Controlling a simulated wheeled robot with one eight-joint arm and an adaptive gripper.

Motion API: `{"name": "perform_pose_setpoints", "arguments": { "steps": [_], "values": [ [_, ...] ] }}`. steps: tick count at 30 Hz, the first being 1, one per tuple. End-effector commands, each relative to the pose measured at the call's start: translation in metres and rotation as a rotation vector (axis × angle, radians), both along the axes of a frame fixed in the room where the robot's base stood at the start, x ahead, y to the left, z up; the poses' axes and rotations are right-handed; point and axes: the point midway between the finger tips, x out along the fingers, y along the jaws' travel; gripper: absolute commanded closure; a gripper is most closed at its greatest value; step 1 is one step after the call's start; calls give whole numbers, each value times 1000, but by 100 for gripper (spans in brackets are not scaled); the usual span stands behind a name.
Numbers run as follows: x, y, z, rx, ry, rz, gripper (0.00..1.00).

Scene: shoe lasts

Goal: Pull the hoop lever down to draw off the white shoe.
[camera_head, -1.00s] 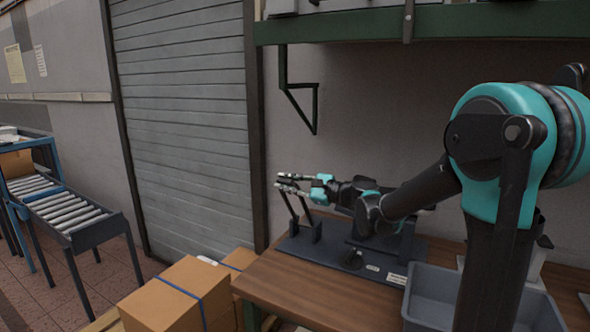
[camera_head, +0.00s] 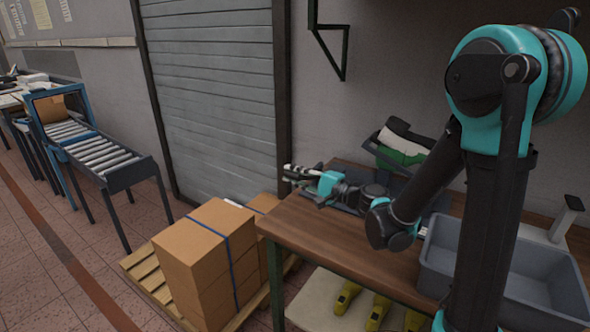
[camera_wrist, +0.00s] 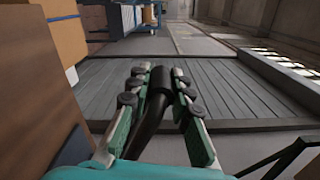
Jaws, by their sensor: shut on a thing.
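My gripper (camera_head: 298,172) is at the far left end of the workbench, pointing left. In the wrist view my gripper (camera_wrist: 161,73) is shut on the dark grip of the hoop lever (camera_wrist: 158,90), whose bar runs back between the fingers. The white shoe (camera_head: 398,130), with a green part below it, sits tilted towards the back of the bench behind my arm. Its lower part and support are partly hidden. The dark base of the device (camera_head: 342,207) is mostly covered by my gripper and forearm.
The wooden bench (camera_head: 330,245) is bare in front. A grey bin (camera_head: 450,283) stands at the right. Yellow items (camera_head: 347,297) lie on the lower shelf. Cardboard boxes (camera_head: 205,250) on a pallet stand left of the bench, with a roller conveyor (camera_head: 100,155) beyond.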

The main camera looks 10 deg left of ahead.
Motion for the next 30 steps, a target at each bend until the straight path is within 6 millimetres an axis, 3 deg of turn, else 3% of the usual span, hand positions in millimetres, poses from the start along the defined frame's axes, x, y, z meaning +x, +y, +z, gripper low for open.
{"name": "perform_pose_setpoints", "arguments": {
  "steps": [12, 13, 18, 30],
  "values": [
    [-4, 0, -5, -13, -11, 2, 100],
    [-4, -1, -5, -13, -11, 3, 78],
    [-4, 0, -5, -12, -10, 3, 58],
    [-4, -6, -3, -9, -9, 0, 58]
  ]
}}
